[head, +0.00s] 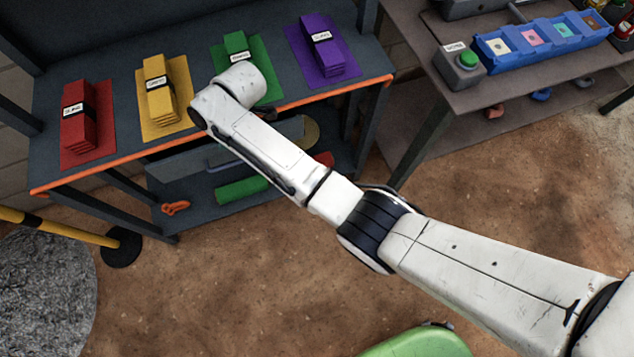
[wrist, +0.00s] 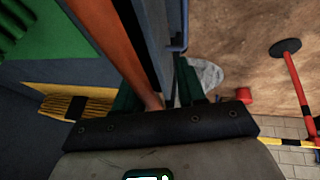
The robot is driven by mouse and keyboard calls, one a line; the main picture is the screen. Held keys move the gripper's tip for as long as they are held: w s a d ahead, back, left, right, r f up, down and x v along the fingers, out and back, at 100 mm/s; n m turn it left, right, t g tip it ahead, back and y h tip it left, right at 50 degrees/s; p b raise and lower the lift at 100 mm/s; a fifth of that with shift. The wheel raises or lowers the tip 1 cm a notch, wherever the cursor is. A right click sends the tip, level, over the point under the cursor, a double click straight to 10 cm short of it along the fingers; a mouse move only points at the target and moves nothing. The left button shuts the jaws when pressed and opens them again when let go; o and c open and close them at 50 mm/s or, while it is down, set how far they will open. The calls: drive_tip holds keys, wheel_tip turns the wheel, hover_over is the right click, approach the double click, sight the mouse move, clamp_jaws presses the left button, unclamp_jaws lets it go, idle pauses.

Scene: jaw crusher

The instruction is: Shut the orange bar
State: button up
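The orange bar (head: 335,92) runs along the front edge of the dark grey workbench in the head view; my arm covers part of it. It also shows in the wrist view as an orange strip (wrist: 108,40). Below it a grey drawer-like panel (head: 182,163) stands out from the bench front, and its edge shows beside the bar in the wrist view (wrist: 156,40). My gripper (wrist: 160,95) has its dark green fingers apart, with the bar's far part and the grey panel showing between them. Contact cannot be told.
Red, yellow, green and purple stacks (head: 78,120) sit on matching mats on the bench. A side table (head: 520,75) with a green button and blue tray stands at right. A yellow barrier pole (head: 60,228) and grey rubble (head: 45,290) are at left.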

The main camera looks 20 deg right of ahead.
drive_tip(key=t+b, duration=0.2)
drive_tip(key=s+f+n+t+b, duration=0.1)
drive_tip(key=t+b, duration=0.1)
drive_tip(key=f+t+b, duration=0.1)
drive_tip(key=t+b, duration=0.1)
drive_tip(key=b, duration=0.1)
drive_tip(key=shift+s+f, duration=0.15)
drive_tip(key=shift+s, duration=0.05)
drive_tip(key=t+b, duration=0.2)
drive_tip(key=b, duration=0.3)
drive_tip(key=n+t+b, duration=0.1)
drive_tip(key=b, duration=0.3)
drive_tip(key=shift+s+f+t+y+b, duration=0.1)
drive_tip(key=shift+f+t+y+b, duration=0.3)
drive_tip(key=n+t+b, duration=0.1)
drive_tip(key=t+b, duration=0.1)
drive_tip(key=b, duration=0.6)
drive_tip(key=f+t+y+b, duration=0.1)
drive_tip(key=t+b, duration=0.1)
drive_tip(key=b, duration=0.6)
drive_tip(key=shift+f+n, duration=0.2)
drive_tip(key=shift+n, duration=0.2)
